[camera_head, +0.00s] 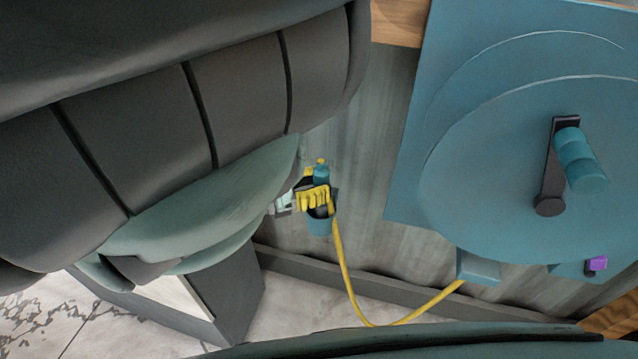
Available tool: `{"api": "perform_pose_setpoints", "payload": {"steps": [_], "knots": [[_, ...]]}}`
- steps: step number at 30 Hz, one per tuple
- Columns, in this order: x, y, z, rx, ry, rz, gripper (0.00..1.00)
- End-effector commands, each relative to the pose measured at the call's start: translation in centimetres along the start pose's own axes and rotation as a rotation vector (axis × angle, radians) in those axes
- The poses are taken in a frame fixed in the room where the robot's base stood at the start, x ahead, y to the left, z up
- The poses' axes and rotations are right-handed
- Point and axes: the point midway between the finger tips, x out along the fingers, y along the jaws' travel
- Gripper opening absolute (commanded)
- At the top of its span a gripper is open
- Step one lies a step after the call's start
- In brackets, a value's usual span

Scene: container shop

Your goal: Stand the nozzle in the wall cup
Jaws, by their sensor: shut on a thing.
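The nozzle (314,198) has a ribbed yellow grip and a teal upper part with a yellow tip. It points upward. The teal wall cup (319,227) is on the grey wall directly below it. The nozzle's lower end overlaps the cup's dark mouth, and I cannot tell whether it is inside or in front. My gripper (300,196) shows only in small part at the nozzle's left side, shut on it. My own arm hides most of the gripper. A yellow hose (346,279) hangs from the nozzle.
A large teal hose reel (480,140) with a black crank and teal handle (580,160) stands out at the right. The hose runs to a teal box (478,266) below it. A small purple item (598,263) sits at lower right. Bare wall lies between cup and reel.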

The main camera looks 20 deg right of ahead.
Motion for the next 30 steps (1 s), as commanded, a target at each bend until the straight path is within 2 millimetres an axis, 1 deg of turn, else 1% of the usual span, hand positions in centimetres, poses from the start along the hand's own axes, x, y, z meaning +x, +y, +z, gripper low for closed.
{"api": "perform_pose_setpoints", "payload": {"steps": [1, 4, 14, 15, 22, 23, 30], "knots": [[-0.01, 0.02, -0.61, 0.001, -0.002, 0.0, 0.0], [-0.01, 0.02, -0.96, 0.001, -0.002, 0.0, 0.0], [0.0, 0.0, -1.02, 0.001, -0.002, 0.0, 0.0], [0.0, 0.0, -1.02, 0.001, -0.002, 0.0, 0.34], [-0.01, -0.01, -1.05, 0.0, -0.001, 0.0, 0.58], [-0.01, -0.01, -1.05, 0.0, -0.001, 0.0, 0.59], [-0.01, -0.03, -1.09, 0.0, 0.0, -0.001, 0.59]]}}
